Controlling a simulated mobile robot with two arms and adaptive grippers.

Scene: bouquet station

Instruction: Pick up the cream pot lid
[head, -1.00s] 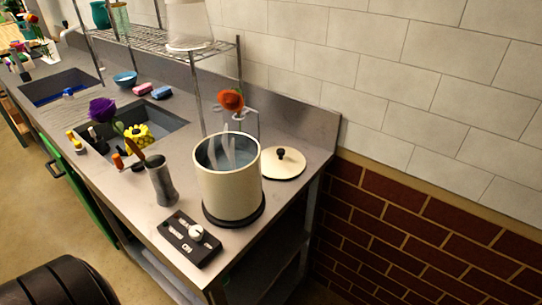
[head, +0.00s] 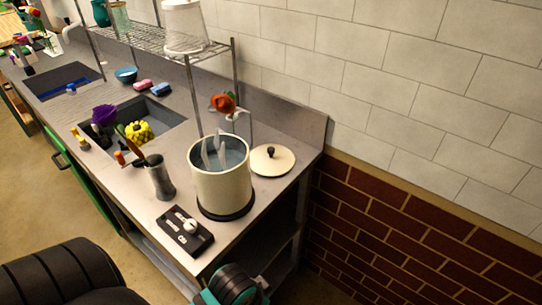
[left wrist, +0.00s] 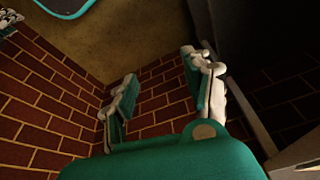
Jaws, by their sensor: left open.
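The cream pot lid (head: 272,160) lies flat on the metal counter, right of the cream pot (head: 221,188), in the head view. It is a round disc with a dark knob on top. The open pot stands on a dark round base. My left gripper (left wrist: 165,88) is open and empty in the left wrist view, with brick wall and floor beyond its fingers. In the head view a teal part of my left arm shows at the bottom edge, below counter height and apart from the lid. My right gripper is not in view.
A wire shelf (head: 170,45) overhangs the counter. A tiled wall (head: 400,100) lies behind. The counter ends just right of the lid.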

